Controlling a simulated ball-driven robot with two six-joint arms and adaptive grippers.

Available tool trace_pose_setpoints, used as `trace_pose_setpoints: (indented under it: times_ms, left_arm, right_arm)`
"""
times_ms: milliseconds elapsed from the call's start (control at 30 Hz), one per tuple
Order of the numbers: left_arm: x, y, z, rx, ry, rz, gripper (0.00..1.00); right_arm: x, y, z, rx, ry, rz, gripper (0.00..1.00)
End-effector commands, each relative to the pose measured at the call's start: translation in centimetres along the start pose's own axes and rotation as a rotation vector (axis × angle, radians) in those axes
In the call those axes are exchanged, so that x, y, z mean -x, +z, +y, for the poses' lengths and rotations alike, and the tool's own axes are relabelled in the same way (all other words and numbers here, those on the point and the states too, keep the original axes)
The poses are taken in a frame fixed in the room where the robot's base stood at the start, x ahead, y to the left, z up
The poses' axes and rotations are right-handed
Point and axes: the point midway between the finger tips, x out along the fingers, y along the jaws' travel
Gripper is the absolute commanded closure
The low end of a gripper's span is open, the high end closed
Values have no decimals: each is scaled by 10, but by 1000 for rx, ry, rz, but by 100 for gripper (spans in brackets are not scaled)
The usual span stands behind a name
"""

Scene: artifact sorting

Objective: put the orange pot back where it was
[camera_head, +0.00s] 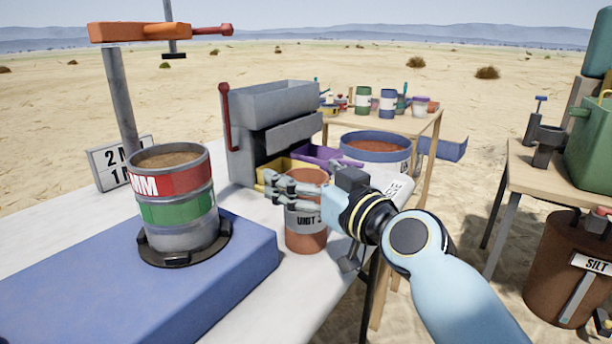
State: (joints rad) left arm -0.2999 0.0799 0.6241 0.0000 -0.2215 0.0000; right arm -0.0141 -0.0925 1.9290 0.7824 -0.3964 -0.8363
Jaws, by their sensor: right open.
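The orange pot (305,240) with a "UNIT" label stands upright on the white table top, just right of the blue platform. My right gripper (283,188) comes in from the right at the pot's upper part. Its fingers are open and reach across the pot's near side below the rim. They hide part of the pot's upper wall. I cannot tell whether they touch it. My left gripper is not in view.
A stacked sieve drum (176,210) stands on the blue platform (60,290) at the left. Behind the pot are a grey machine (270,105), a yellow tray (268,174) and a purple tray (318,156). A blue-rimmed tub (376,145) stands beyond. White table top (285,310) is clear in front.

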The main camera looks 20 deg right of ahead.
Motion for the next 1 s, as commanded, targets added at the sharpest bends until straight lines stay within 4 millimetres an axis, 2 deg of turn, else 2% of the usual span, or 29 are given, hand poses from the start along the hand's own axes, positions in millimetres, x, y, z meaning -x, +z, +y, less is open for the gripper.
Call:
trace_pose_setpoints:
  times_ms: [300, 500, 700, 1000]
  left_arm:
    - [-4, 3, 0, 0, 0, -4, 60]
    - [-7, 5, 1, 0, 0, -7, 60]
    - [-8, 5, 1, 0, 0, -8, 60]
    - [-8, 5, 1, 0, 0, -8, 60]
  right_arm:
    - [69, 3, 0, 2, -1, -5, 3]
    - [105, 2, 0, 1, -1, -3, 3]
    - [119, 1, 0, 0, 0, -1, 3]
    - [119, 0, 0, 0, 0, 0, 3]
